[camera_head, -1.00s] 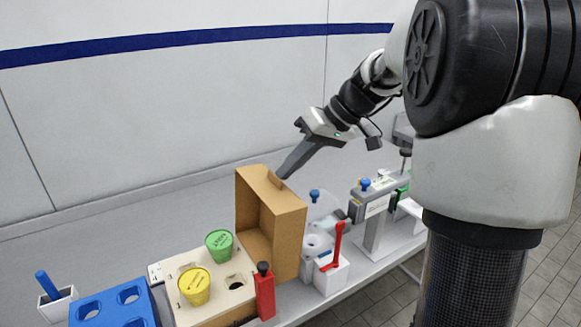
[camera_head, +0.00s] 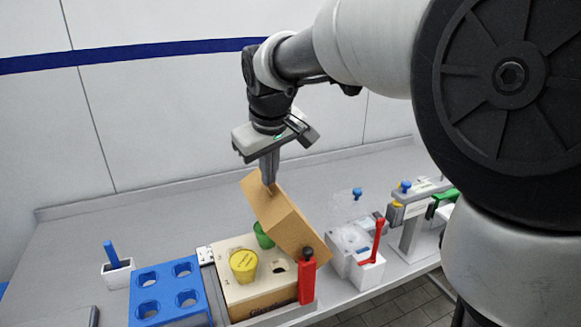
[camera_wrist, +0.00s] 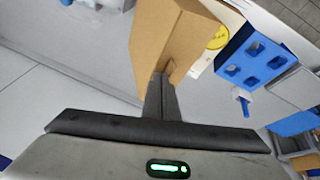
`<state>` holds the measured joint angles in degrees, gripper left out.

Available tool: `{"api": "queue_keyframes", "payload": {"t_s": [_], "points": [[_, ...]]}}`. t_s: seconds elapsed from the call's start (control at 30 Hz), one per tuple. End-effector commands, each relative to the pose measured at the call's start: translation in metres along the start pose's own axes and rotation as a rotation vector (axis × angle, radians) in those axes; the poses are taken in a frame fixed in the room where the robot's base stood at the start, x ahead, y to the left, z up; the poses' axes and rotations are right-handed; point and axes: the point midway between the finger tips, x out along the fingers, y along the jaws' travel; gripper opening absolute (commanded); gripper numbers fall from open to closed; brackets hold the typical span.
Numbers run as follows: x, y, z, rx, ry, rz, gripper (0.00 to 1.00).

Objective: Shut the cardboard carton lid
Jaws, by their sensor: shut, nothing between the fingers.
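The brown cardboard lid (camera_head: 285,215) of the carton is tilted, leaning over the light box base (camera_head: 250,297) with its upper edge raised. In the wrist view, the shut fingertips (camera_wrist: 160,78) lie against the lid (camera_wrist: 165,40). The gap between lid and base is partly hidden.
A white device (camera_head: 360,255) stands at the right. The back left table is clear.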

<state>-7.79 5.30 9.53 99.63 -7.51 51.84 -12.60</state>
Motion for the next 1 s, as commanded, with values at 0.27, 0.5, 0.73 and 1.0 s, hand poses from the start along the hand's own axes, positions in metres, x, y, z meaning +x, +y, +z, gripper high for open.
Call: {"api": "queue_keyframes", "payload": {"t_s": [0.27,0.5,0.73,1.0], "points": [[0.025,-0.070,-0.007,-0.115,-0.060,0.232,0.00],[0.052,-0.121,-0.007,-0.202,-0.112,0.437,0.00],[0.084,-0.161,-0.003,-0.283,-0.159,0.628,0.00],[0.117,-0.191,0.005,-0.357,-0.200,0.804,0.00]]}}
